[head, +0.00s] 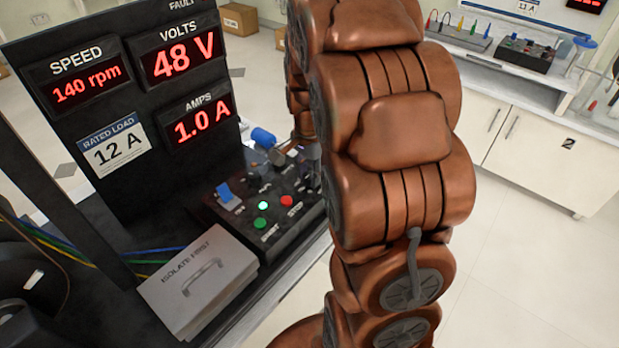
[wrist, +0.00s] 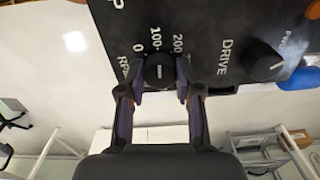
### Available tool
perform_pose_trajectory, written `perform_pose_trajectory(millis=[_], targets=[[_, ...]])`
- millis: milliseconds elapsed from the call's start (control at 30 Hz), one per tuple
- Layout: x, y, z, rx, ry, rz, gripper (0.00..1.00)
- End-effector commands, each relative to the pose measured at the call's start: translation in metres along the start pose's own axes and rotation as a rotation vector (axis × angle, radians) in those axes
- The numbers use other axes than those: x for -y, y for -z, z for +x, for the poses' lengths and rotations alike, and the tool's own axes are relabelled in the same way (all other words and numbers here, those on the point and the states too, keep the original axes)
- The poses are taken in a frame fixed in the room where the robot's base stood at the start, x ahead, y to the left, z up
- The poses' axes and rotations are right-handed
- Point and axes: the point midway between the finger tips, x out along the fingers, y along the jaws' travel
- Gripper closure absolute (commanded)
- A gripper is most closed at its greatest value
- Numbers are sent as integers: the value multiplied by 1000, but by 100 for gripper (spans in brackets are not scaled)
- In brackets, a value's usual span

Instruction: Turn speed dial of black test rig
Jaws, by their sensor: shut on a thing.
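The black test rig (head: 120,190) stands at the left in the head view. Its red displays read 140 rpm, 48 V and 1.0 A. Its control box (head: 232,222) holds a blue switch, a red button and green lights. In the wrist view, the speed dial (wrist: 158,72) is a black knob with a white line, beside the marks 0, 100, 200 and RPM. My gripper (wrist: 159,78) has one finger on each side of this dial and is shut on it. In the head view my arm hides the dial and most of the gripper.
A second black knob (wrist: 264,60) marked DRIVE sits right of the speed dial. A white cover box (head: 195,283) marked ISOLATE FIRST lies in front of the control box. White cabinets (head: 545,150) stand at the back right, with clear floor before them.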

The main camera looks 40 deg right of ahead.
Motion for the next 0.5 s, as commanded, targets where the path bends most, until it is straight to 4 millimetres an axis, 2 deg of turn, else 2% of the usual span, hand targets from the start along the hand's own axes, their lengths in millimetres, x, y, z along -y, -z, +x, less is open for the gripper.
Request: perform_pose_trajectory(millis=[33,500], targets=[[0,0,4,0,0,-44,100],[1,-1,4,1,2,-487,100]])
